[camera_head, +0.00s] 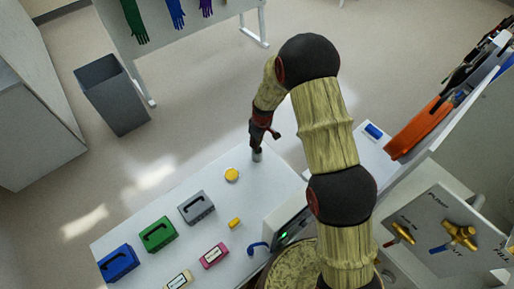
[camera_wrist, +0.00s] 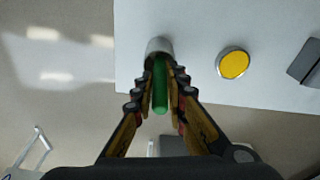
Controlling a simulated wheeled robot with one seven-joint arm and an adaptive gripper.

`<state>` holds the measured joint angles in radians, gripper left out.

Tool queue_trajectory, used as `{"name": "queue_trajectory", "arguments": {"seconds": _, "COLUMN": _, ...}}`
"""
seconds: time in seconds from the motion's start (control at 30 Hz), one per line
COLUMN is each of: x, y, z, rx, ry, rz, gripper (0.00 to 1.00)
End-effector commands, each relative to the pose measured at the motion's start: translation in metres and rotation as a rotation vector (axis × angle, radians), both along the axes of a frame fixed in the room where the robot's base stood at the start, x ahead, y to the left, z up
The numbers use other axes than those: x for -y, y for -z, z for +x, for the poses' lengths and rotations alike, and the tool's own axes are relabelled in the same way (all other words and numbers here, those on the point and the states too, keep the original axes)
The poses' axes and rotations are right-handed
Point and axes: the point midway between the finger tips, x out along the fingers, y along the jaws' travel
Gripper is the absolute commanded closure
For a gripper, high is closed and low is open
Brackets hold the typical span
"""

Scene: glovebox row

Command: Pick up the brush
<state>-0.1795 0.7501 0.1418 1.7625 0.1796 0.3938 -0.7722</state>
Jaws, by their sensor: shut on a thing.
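The brush shows in the wrist view as a green handle (camera_wrist: 161,92) between the two fingers of my gripper (camera_wrist: 159,76). My gripper is shut on it. A grey, round piece (camera_wrist: 159,46) is at the far end of the green handle, near the table edge; I cannot tell if it is a holder or part of the brush. In the head view my gripper (camera_head: 258,143) points down over the far edge of the white table, with the grey piece just below it. The brush's lower end is hidden.
A yellow round thing (camera_head: 232,174) lies close by on the white table (camera_head: 180,189). Grey (camera_head: 196,208), green (camera_head: 158,234) and blue (camera_head: 118,263) boxes stand further left. A grey bin (camera_head: 111,96) stands on the floor.

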Motion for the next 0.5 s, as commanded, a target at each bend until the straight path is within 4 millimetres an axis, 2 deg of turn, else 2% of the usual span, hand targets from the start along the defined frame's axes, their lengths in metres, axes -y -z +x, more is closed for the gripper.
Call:
{"name": "queue_trajectory", "arguments": {"seconds": 0.27, "x": 0.000, "y": -0.005, "z": 0.001, "rx": 0.002, "ry": 0.000, "rz": 0.001, "gripper": 1.00}}
{"name": "queue_trajectory", "arguments": {"seconds": 0.37, "x": 0.000, "y": -0.016, "z": 0.001, "rx": 0.004, "ry": -0.001, "rz": 0.001, "gripper": 1.00}}
{"name": "queue_trajectory", "arguments": {"seconds": 0.5, "x": 0.000, "y": -0.043, "z": 0.002, "rx": 0.005, "ry": -0.001, "rz": 0.001, "gripper": 1.00}}
